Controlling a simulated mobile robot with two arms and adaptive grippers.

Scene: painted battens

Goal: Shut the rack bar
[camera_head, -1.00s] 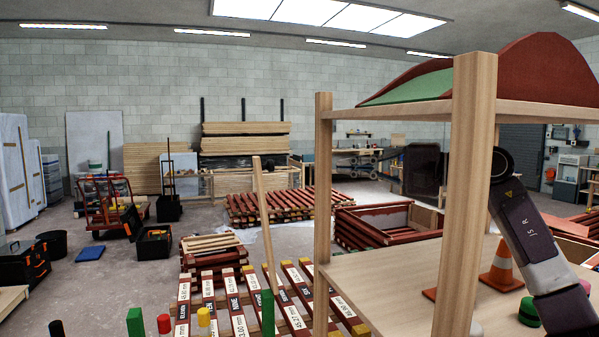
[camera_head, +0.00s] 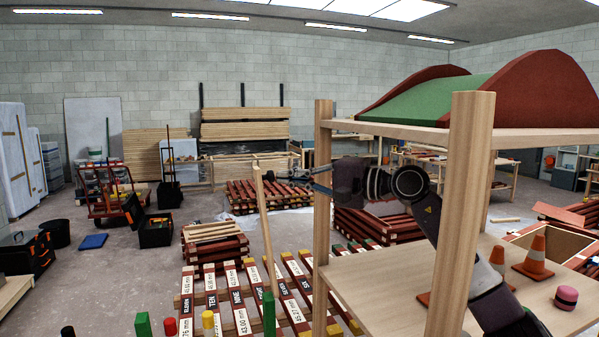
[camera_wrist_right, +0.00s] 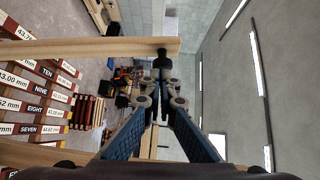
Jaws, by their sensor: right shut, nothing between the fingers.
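The rack bar (camera_head: 266,235) is a pale wooden bar standing nearly upright, leaning slightly, among the labelled battens in the head view. In the right wrist view the bar (camera_wrist_right: 80,49) runs across the upper left, with a black knob or peg (camera_wrist_right: 161,59) near its end. My right gripper (camera_head: 272,176) is shut and empty, with its tips close to the bar's upper end. In the wrist view its tips (camera_wrist_right: 160,78) are beside the black peg; I cannot tell whether they touch. My left gripper is not in view.
Dark red battens (camera_head: 236,300) with white labels lie below the bar. A wooden shelf unit (camera_head: 463,220) stands at right, its front-left post crossing before my right arm. Its lower board holds orange cones (camera_head: 534,255) and a pink piece (camera_head: 566,297). Coloured blocks stand along the front.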

